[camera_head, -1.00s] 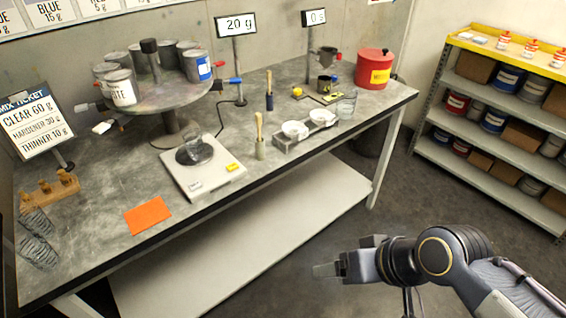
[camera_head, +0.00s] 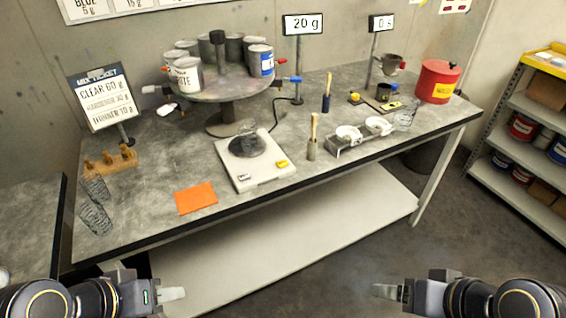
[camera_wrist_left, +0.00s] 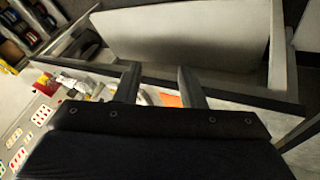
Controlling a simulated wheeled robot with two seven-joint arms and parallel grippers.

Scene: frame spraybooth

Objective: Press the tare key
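A display above the bench (camera_head: 304,24) shows 20 g. My left gripper (camera_head: 172,294) is in front of the bench, well short of the scale; the left wrist view shows its fingers (camera_wrist_left: 160,86) apart and empty. My right gripper (camera_head: 388,291) is also before the bench, its opening seen edge-on.
An orange sheet (camera_head: 196,198) lies left of the scale. A round stand with several cans (camera_head: 220,88) is behind it. A brush holder (camera_head: 311,150) and a tray with white cups (camera_head: 363,141) stand to the right. Glasses (camera_head: 95,218) are at the left.

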